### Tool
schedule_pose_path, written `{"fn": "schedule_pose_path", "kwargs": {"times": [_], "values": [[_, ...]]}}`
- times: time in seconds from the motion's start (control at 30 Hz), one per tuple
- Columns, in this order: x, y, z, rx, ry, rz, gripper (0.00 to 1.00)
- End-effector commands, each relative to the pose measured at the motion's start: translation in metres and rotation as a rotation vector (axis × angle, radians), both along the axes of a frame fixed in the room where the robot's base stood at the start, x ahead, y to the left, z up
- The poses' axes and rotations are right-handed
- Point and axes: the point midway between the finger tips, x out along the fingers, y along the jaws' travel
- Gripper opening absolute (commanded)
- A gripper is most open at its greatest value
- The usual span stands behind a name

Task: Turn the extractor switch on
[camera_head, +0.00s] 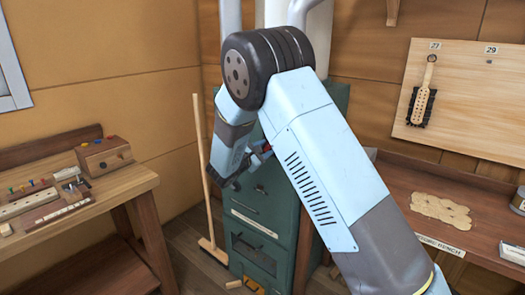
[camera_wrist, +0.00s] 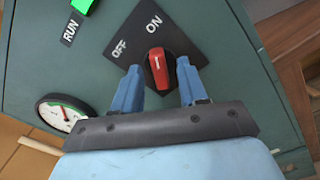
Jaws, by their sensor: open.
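The extractor switch is a red rotary knob (camera_wrist: 159,72) on a dark plate (camera_wrist: 180,28) marked OFF and ON. In the wrist view its long axis runs nearly upright, with a white mark near the upper end, which lies toward the ON label. My gripper (camera_wrist: 160,84) is open, its two blue fingers on either side of the knob. Small gaps seem to show beside the knob; I cannot tell whether either finger touches. In the head view, my gripper (camera_head: 257,158) is at the green cabinet (camera_head: 262,212), and my arm hides much of the cabinet's front.
A round gauge (camera_wrist: 65,116) and a green light or button (camera_wrist: 82,4) labelled RUN are on the same panel. A broom (camera_head: 202,170) stands left of the cabinet. A wooden bench (camera_head: 120,187) with tools is at left; another bench (camera_head: 485,222) is at right.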

Motion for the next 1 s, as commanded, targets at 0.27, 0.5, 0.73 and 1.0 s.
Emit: {"fn": "schedule_pose_path", "kwargs": {"times": [0.27,0.5,0.73,1.0], "values": [[-0.031,0.026,0.000,0.001,0.001,0.003,0.43],[-0.068,0.056,-0.001,0.000,0.001,0.004,0.43],[-0.095,0.076,-0.001,0.001,0.001,0.003,0.43],[-0.105,0.084,-0.001,0.001,0.001,0.002,0.43]]}}
